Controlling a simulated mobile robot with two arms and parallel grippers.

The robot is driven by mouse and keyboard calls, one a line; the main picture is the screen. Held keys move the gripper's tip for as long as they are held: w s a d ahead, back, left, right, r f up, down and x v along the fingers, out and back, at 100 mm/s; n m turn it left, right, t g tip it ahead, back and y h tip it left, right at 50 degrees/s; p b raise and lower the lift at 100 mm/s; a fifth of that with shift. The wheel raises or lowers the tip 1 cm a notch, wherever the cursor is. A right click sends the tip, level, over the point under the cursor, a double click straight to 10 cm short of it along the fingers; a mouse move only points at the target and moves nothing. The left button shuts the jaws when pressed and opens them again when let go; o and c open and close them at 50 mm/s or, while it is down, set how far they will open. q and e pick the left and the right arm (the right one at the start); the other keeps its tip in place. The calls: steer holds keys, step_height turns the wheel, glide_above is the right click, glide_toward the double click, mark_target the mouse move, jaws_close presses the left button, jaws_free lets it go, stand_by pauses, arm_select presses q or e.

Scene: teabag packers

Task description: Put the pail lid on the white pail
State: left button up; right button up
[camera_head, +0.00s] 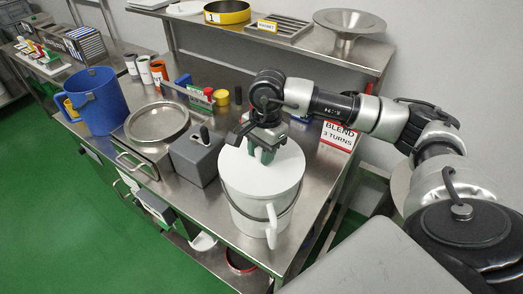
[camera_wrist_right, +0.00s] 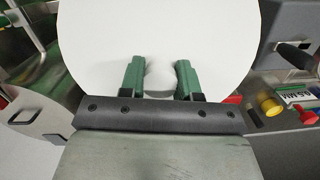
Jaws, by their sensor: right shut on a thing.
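The white pail (camera_head: 247,222) stands on the steel table, with a dark wire bail and a white handle at its front. The white pail lid (camera_head: 240,180) covers its top, roughly level and lined up with the rim. I cannot tell whether it rests fully on the rim. My right gripper (camera_head: 263,155) is above the lid, shut on the knob at its middle. In the right wrist view the green fingers (camera_wrist_right: 160,78) stand on both sides of the pale knob, with the lid (camera_wrist_right: 160,35) behind them. My left gripper is not in view.
A grey box (camera_head: 196,158) stands close left of the pail. Beyond it are a round steel sieve (camera_head: 157,122) and a blue jug (camera_head: 98,101). A "BLEND 3 TURNS" sign (camera_head: 338,136) stands behind right. A shelf (camera_head: 275,42) with a steel funnel (camera_head: 348,25) runs along the back.

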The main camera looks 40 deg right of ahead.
steer(key=shift+f, duration=0.35)
steer(key=o, duration=1)
steer(key=r+b, duration=0.1)
steer(key=r, duration=0.2)
steer(key=r+b, duration=0.1)
steer(key=r, duration=0.2)
steer(key=d+r+b, duration=0.1)
steer(key=r, duration=0.3)
steer(key=shift+w+d, duration=0.1)
steer(key=shift+w, duration=0.1)
steer(key=shift+r, duration=0.45)
